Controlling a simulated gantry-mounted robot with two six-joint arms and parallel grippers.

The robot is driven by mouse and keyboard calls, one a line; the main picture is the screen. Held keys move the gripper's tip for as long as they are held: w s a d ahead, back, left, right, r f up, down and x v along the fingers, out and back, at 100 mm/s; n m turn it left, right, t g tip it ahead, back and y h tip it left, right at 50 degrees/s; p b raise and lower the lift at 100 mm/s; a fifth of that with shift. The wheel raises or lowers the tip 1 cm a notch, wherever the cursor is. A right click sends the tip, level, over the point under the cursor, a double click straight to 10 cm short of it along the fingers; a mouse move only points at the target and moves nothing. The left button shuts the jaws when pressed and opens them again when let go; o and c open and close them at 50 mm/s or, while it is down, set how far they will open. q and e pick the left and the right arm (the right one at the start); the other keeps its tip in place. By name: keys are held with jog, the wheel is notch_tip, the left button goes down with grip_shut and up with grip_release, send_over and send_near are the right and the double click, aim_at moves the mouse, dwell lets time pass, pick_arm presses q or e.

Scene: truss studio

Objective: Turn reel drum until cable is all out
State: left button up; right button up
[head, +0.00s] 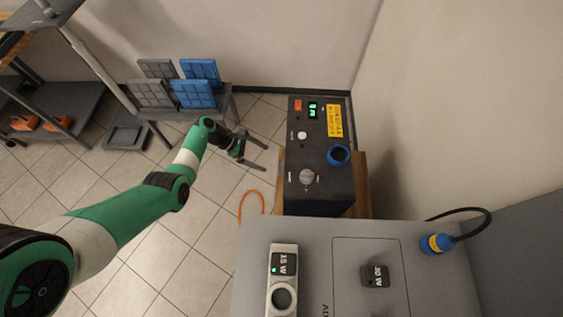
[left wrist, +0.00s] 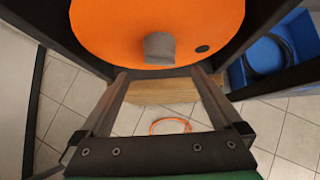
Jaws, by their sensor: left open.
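The orange reel drum (left wrist: 110,25) fills the top of the left wrist view, with a grey knob (left wrist: 159,47) on its face and a dark round spot right of it. My left gripper (head: 264,155) is open, left of the black control box (head: 318,188) in the head view. In the left wrist view its fingers (left wrist: 160,73) are spread, their tips just below and to either side of the knob, with nothing between them. A loop of orange cable (head: 241,203) lies on the floor; it also shows in the wrist view (left wrist: 154,124). The drum is hidden in the head view.
A grey cabinet top (head: 320,240) with a 15 W unit (head: 282,250) and a 30 W block (head: 374,276) is in front. A low rack (head: 232,103) of grey and blue panels (head: 192,94) stands behind.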

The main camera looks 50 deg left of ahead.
aim_at(281, 166)
pick_arm(q)
jog(key=b+x, duration=0.6)
jog(key=x, duration=0.4)
jog(key=shift+w+d+f, duration=0.1)
jog(key=shift+f, duration=0.1)
jog(key=shift+w+d+f, duration=0.15)
jog(key=shift+w+d, duration=0.05)
jog(key=shift+w, duration=0.1)
grip_shut()
